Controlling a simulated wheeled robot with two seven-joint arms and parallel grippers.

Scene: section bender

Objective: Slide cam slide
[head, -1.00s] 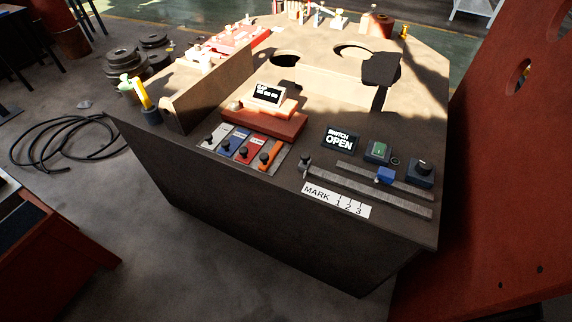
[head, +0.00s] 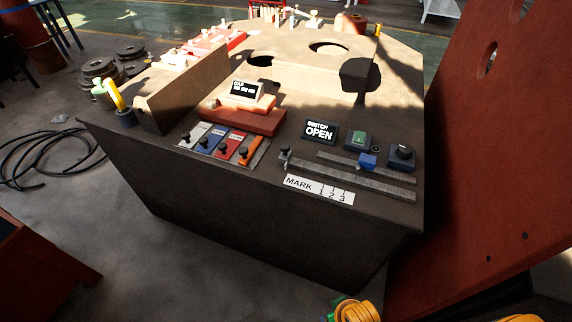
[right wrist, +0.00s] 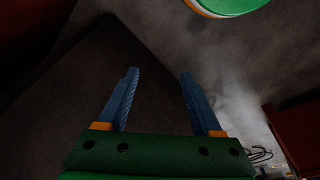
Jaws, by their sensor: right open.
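Two parallel dark rails run across the right front of the machine's sloped top in the head view. A dark post with a grey knob (head: 285,154) stands at the left end of the lower rail (head: 350,181). A white label (head: 318,190) reading MARK 1 2 3 lies just below it. My right gripper (right wrist: 159,74) is open and empty in the right wrist view, over the dark machine side and floor, apart from the rails. My left gripper is not in view.
A SWITCH OPEN sign (head: 320,131), a green button box (head: 357,140) and a black knob box (head: 402,155) stand behind the rails. Several coloured levers are to the left. A large red panel (head: 500,170) rises close on the right.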

